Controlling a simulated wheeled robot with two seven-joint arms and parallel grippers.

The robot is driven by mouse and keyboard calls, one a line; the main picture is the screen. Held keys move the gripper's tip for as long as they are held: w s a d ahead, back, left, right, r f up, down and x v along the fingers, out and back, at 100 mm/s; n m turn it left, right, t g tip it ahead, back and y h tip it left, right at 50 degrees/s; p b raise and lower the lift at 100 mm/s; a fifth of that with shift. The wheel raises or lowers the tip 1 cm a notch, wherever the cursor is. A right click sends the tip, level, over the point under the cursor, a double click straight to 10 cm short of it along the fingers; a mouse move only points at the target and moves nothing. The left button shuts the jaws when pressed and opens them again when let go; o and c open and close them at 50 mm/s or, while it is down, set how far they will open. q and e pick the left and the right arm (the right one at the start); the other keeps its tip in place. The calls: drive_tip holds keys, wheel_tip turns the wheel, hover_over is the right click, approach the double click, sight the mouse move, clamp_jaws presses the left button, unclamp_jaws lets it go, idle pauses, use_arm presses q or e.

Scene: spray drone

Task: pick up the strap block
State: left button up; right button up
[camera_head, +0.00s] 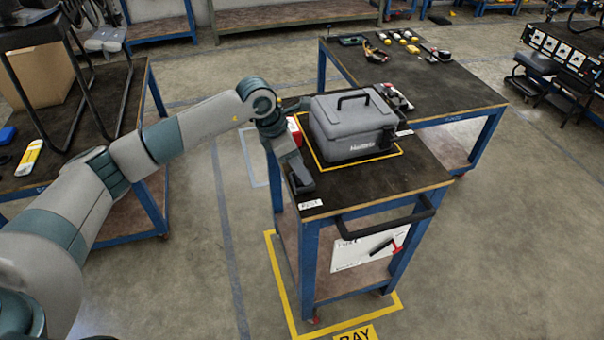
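I cannot make out for sure which thing is the strap block. A small red and white object (294,130) stands on the dark cart top (400,183), at the left side of a grey lidded case (352,128) with a black handle. My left arm reaches in from the left, and its gripper (301,180) points down over the cart's near left corner, in front of the red object and left of the case. The arm partly hides the red object. Whether the fingers are apart or hold anything is too small to tell. My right gripper is out of view.
Yellow tape frames the case. A black push handle (388,222) juts from the cart's near side. A workbench (455,88) behind holds tools and small yellow items. A bench at left (60,165) carries a cardboard box (40,75).

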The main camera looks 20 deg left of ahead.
use_arm(q)
drive_tip(key=shift+x, duration=0.85)
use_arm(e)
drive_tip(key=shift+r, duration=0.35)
use_arm(q)
drive_tip(key=c, duration=1.2)
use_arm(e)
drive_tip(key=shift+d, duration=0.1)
use_arm(q)
drive_tip(key=shift+o, duration=0.2)
drive_tip(key=shift+r, duration=0.2)
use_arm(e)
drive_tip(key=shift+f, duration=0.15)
